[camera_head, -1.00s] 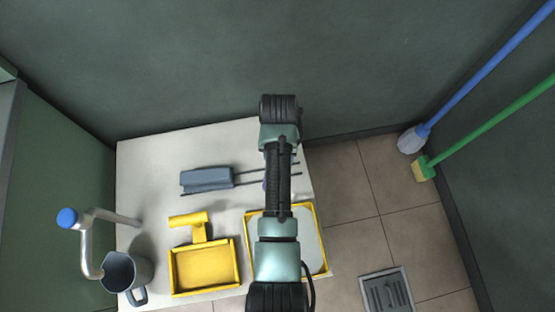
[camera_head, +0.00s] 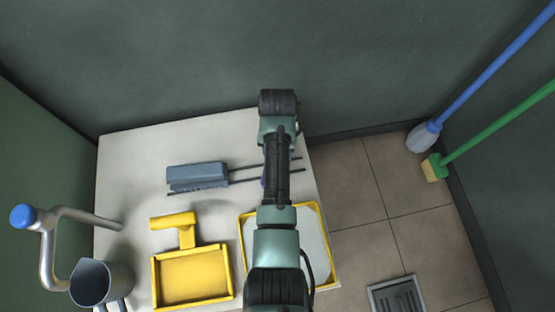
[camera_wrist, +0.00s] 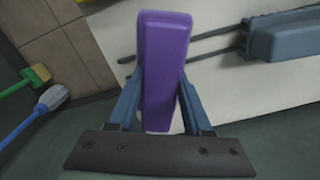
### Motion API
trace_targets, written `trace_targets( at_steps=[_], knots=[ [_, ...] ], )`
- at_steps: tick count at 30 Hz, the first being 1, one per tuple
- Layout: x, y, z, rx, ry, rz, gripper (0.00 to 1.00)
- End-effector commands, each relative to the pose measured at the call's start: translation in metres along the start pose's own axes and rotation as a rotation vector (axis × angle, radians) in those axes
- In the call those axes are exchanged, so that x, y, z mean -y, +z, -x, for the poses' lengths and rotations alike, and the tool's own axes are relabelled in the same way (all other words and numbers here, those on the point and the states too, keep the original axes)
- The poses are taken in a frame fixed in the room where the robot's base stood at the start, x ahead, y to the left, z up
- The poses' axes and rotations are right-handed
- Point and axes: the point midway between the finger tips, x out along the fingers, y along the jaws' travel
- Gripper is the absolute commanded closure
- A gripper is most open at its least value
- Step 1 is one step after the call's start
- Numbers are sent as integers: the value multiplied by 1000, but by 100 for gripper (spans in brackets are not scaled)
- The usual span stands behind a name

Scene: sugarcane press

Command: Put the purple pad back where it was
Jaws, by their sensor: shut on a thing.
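The purple pad (camera_wrist: 164,66) stands upright in the wrist view between the two blue fingers of my gripper (camera_wrist: 160,108). My gripper is shut on it. The pad overlaps the white tabletop (camera_wrist: 220,90) in that view; I cannot tell its height or whether it touches. My gripper itself is hidden there.
A grey-blue block (camera_head: 197,176) with two dark rods lies left of my arm. A yellow dustpan-shaped tray (camera_head: 192,277), a yellow-rimmed tray (camera_head: 243,235), a grey jug (camera_head: 92,285) and a blue-capped bent pipe (camera_head: 48,250) stand nearer. The wall (camera_head: 350,60) rises behind the table.

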Motion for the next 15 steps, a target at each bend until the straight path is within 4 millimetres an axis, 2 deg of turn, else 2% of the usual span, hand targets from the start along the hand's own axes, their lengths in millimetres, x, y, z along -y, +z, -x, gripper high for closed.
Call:
trace_targets(
  at_steps=[1,5,15],
  knots=[
    [0,1,-11,2,0,0,100],
    [0,0,-29,2,0,0,100],
    [0,0,-31,0,0,0,100]
  ],
)
